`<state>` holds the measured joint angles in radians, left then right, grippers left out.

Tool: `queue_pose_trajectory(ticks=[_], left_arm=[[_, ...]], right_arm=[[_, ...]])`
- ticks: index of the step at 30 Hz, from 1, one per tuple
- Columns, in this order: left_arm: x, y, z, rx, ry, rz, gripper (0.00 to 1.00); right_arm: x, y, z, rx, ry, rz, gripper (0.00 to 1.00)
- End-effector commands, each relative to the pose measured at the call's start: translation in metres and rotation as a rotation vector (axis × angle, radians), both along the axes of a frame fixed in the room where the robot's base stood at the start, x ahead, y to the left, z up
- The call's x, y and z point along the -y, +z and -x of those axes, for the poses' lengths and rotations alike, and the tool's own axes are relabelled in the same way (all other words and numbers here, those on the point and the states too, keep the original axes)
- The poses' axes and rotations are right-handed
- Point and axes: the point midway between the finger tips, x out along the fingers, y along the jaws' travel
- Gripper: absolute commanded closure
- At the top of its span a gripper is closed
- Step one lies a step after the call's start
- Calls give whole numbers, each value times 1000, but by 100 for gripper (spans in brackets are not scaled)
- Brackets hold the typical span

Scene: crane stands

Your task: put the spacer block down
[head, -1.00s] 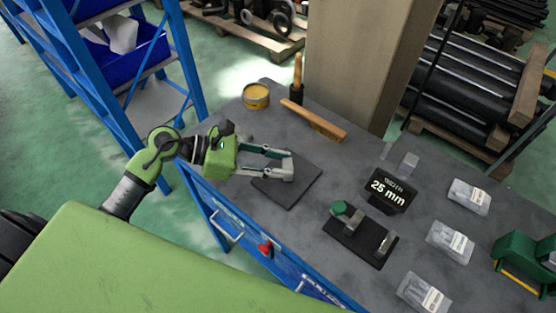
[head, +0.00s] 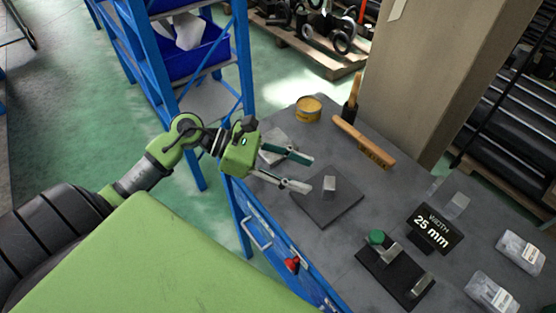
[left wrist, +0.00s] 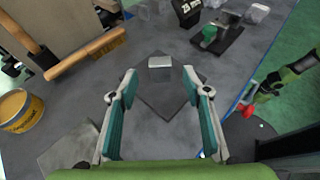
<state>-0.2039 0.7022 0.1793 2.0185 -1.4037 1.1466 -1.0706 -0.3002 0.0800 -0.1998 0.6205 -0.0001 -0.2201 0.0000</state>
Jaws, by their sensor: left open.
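The spacer block (head: 329,184), a small grey metal block, rests on the dark square mat (head: 318,211) on the workbench. In the left wrist view the block (left wrist: 160,62) lies near the far corner of the mat (left wrist: 168,96), ahead of the fingertips. My left gripper (head: 308,173) is open and empty, just left of the block and apart from it. In the left wrist view its fingers (left wrist: 160,86) are spread wide with the block beyond them. My right gripper is not in view.
A sign reading 25 mm (head: 435,230) stands right of the mat, behind a black fixture with a green knob (head: 376,238). A brush (head: 362,142) and a yellow tin (head: 308,108) are at the back. Several plastic bags (head: 491,292) lie at the right.

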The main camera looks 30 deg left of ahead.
Motion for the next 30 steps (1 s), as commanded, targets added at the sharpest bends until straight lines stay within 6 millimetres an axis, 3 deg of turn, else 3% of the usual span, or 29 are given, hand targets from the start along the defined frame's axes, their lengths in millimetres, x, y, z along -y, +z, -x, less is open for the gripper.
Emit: queue_pose_trajectory(ticks=[6,12,30], left_arm=[[-36,14,17,0,0,-2,56],[-52,23,25,0,-1,0,56],[-55,26,26,1,-1,1,56]], right_arm=[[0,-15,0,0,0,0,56],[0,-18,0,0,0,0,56],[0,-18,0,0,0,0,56]])
